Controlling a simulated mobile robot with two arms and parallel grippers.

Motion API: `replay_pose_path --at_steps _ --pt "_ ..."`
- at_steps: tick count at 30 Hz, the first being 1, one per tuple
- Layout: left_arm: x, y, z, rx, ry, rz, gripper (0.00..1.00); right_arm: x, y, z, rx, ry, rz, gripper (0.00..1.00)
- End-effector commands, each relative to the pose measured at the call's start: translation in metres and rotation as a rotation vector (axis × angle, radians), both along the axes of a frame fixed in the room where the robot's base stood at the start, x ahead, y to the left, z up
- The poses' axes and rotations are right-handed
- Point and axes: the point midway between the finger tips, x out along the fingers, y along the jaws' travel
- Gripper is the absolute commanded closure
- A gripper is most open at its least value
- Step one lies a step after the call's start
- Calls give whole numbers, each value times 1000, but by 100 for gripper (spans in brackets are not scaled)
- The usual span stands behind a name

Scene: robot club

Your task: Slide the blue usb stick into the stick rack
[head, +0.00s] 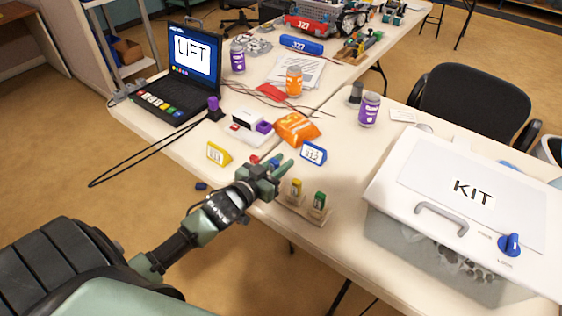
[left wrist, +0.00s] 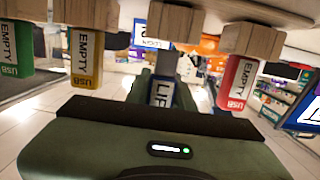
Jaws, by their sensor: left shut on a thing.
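My left gripper (head: 278,166) is shut on the blue usb stick (left wrist: 163,93), over the front edge of the table. In the left wrist view, its metal plug points at a wooden block of the stick rack (left wrist: 171,25); I cannot tell whether it touches. In the head view the blue stick (head: 275,161) shows only in part between the fingers. The rack (head: 318,217) stands at the table edge, partly hidden by my gripper. It holds a yellow stick (left wrist: 86,60), a green stick (left wrist: 16,55) and a red stick (left wrist: 238,84). My right gripper is not in view.
A yellow stand (head: 218,153) and a blue stand (head: 313,152) are close to my gripper. An orange bag (head: 297,129) lies behind. A large KIT box (head: 460,230) stands right of the rack. A laptop (head: 180,90) is at the back left.

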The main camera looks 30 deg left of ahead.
Motion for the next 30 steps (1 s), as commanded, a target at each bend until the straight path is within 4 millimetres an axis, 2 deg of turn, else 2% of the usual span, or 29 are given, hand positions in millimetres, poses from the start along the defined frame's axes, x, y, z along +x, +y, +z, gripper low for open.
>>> replay_pose_path --at_steps 30 --pt "0 0 -2 0 -1 0 100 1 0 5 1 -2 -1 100"
